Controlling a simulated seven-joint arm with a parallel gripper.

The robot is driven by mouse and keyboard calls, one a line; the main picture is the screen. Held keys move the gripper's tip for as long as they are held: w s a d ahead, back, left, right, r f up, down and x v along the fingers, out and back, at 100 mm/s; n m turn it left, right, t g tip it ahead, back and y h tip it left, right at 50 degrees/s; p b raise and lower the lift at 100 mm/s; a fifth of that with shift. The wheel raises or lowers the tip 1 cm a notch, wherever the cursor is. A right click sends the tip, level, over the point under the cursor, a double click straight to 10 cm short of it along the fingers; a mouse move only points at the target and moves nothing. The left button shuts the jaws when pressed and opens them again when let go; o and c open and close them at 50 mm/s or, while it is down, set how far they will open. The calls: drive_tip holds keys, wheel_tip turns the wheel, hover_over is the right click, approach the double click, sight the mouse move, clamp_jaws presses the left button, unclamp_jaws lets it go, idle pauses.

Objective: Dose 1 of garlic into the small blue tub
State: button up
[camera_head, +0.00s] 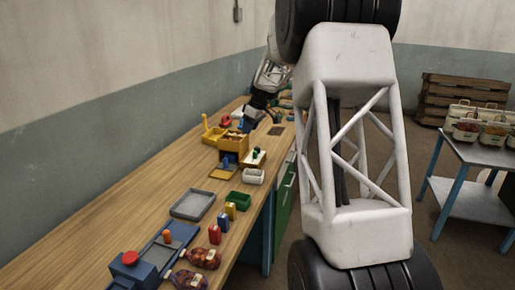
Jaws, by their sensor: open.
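My gripper (259,100) is a small dark shape at the far end of my arm, over the back part of the wooden bench. It is open, and I see nothing held in it. A small blue thing (228,160) at the front of a yellow machine (233,143) may be the small blue tub; it is too small to be sure. I cannot make out garlic. Small items near the gripper are too small to name, and my arm hides part of the bench's far end.
The bench (125,215) holds a grey tray (193,205), a green tray (240,201), a white tub (254,177), red net sacks (203,258) and a blue device with a red knob (131,259). Its left side is clear. A side table (482,153) holds baskets (466,132).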

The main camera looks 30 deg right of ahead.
drive_tip(key=n, duration=0.2)
approach(257, 147)
drive_tip(key=f, duration=0.2)
drive_tip(key=shift+s+d+r+y, duration=0.1)
drive_tip(key=shift+s+d+y, duration=0.05)
drive_tip(key=shift+y, duration=0.25)
drive_tip(key=shift+x, duration=3.9)
drive_tip(key=c, duration=0.6)
drive_tip(key=shift+r+t, duration=0.1)
drive_tip(key=shift+t, duration=0.2)
drive_tip(key=shift+c, duration=0.2)
